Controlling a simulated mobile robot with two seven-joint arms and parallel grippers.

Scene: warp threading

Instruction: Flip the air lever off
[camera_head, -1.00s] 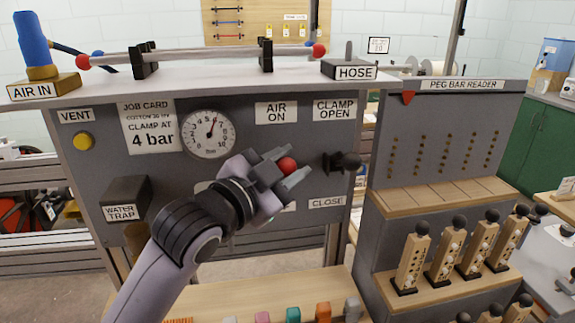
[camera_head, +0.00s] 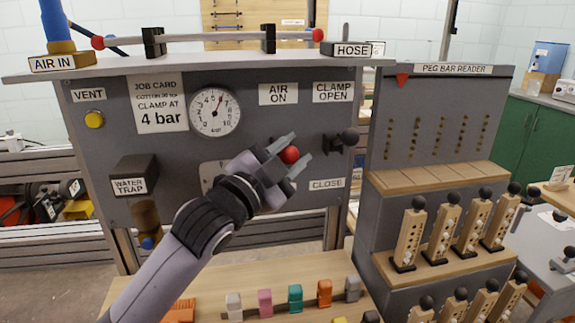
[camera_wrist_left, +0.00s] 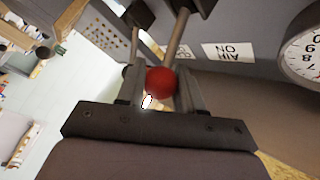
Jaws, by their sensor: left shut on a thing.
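The air lever's red ball knob (camera_head: 289,155) sits between the fingers of my left gripper (camera_head: 290,156), in front of the grey panel below the "AIR ON" label (camera_head: 278,94). In the left wrist view the red knob (camera_wrist_left: 160,81) is between the two fingers, with a metal rod (camera_wrist_left: 176,38) running from it to the panel. My left gripper is shut on the knob. The lever's base is hidden behind the gripper in the head view. My right gripper is not in view.
A black clamp lever (camera_head: 341,140) stands just right of my left gripper, between the "CLAMP OPEN" and "CLOSE" labels. A pressure gauge (camera_head: 214,112) is up and left. A water trap (camera_head: 134,175) is at left. Wooden pegs (camera_head: 445,228) stand at right.

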